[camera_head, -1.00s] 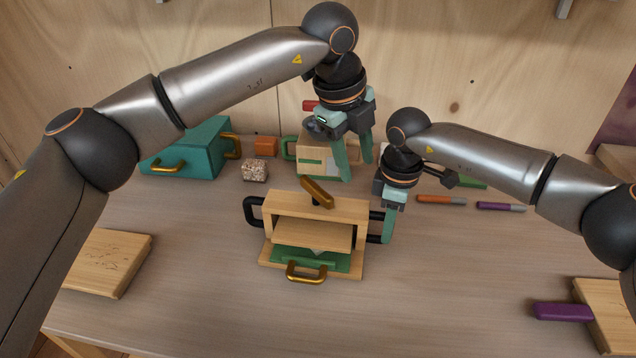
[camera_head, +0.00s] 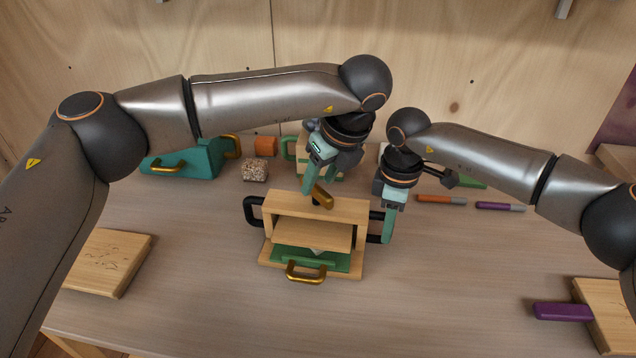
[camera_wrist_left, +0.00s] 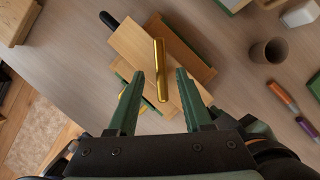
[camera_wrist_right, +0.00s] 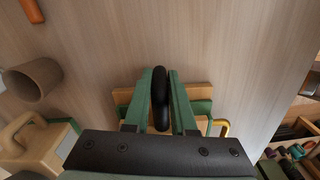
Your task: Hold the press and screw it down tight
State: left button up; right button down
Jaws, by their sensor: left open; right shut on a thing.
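The wooden press (camera_head: 340,207) stands upright mid-table, with a black handle on each side, a green lower plate (camera_head: 330,262) and a brass front handle (camera_head: 306,273). The brass screw bar (camera_head: 323,196) sits on its top; it also shows in the left wrist view (camera_wrist_left: 161,70). My left gripper (camera_head: 312,190) is open just above the press top, its fingertips close to the screw bar. In the left wrist view the bar lies between and ahead of the open fingers. My right gripper (camera_head: 387,232) is shut on the press's right black handle (camera_wrist_right: 160,100).
A teal box (camera_head: 185,160), an orange block (camera_head: 265,146) and a speckled block (camera_head: 255,170) stand behind left. Another wooden piece is partly hidden behind my left gripper. Markers (camera_head: 441,199) lie right. A wooden board (camera_head: 105,262) lies left and a purple-handled piece (camera_head: 565,312) front right. The front table is clear.

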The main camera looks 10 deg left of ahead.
pick_arm(q)
jog(key=shift+x, duration=1.1)
grip_shut()
